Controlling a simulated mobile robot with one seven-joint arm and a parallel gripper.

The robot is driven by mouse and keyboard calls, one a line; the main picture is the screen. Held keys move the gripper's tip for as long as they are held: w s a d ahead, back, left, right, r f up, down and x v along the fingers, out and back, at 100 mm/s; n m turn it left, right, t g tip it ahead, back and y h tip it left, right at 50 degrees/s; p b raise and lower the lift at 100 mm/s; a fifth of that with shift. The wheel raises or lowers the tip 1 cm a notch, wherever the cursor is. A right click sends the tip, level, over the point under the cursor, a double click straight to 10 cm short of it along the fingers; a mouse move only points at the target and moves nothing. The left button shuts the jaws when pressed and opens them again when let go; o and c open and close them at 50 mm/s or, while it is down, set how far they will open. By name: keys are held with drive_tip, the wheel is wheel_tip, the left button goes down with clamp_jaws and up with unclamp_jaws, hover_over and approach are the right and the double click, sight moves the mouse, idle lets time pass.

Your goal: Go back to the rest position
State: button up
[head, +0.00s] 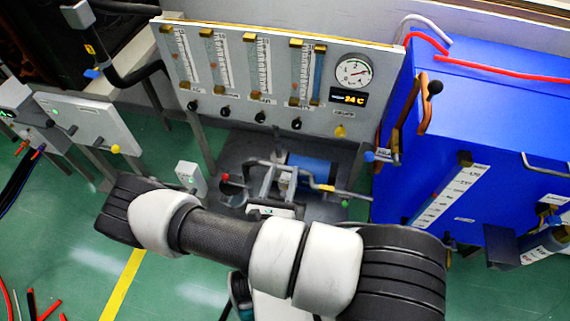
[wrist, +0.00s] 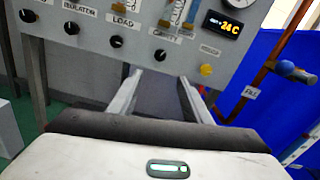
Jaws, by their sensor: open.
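My gripper (wrist: 160,80) shows in the wrist view as two pale grey fingers spread apart with nothing between them. It points toward the lower edge of a grey control panel (wrist: 95,62). In the head view my gripper (head: 278,178) is small and partly hidden beyond my arm, below the panel (head: 275,60) and above the dark bench. I cannot tell exactly how far the fingertips are from the panel. My arm lies bent across the lower middle of the head view.
A blue tank (head: 480,130) with a level scale stands at the right. A blue cylinder (head: 312,170) with pipework sits on the dark bench close to my gripper. A smaller panel (head: 90,125) stands at the left.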

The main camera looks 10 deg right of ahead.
idle(0.6)
drive_tip(key=s+d+r+m+g, duration=0.35)
drive_tip(key=r+m+g, duration=0.25)
drive_tip(key=r+m, duration=0.3)
drive_tip(key=s+d+r+m+g, duration=0.35)
drive_tip(key=r+m+g, duration=0.25)
drive_tip(key=r+m, duration=0.25)
drive_tip(key=s+d+r+m+g, duration=0.3)
drive_tip(key=d+r+m+g, duration=0.15)
drive_tip(key=r+m, duration=0.45)
drive_tip(key=s+a+r+m+t+y+p, duration=0.1)
drive_tip(key=r+m+y+p, duration=0.1)
drive_tip(key=r+p, duration=0.4)
drive_tip(key=s+a+r+m+t+y+p, duration=0.1)
drive_tip(key=r+p, duration=0.6)
drive_tip(key=r, duration=0.9)
drive_tip(key=s+a+r+m+t+y+p, duration=0.2)
drive_tip(key=r+p, duration=0.5)
drive_tip(key=r, duration=0.4)
drive_tip(key=shift+a+r+m+t+y, duration=0.2)
drive_tip(key=shift+a+m+t+y, duration=0.1)
drive_tip(key=shift+m+t+y, duration=0.55)
drive_tip(key=shift+s, duration=0.1)
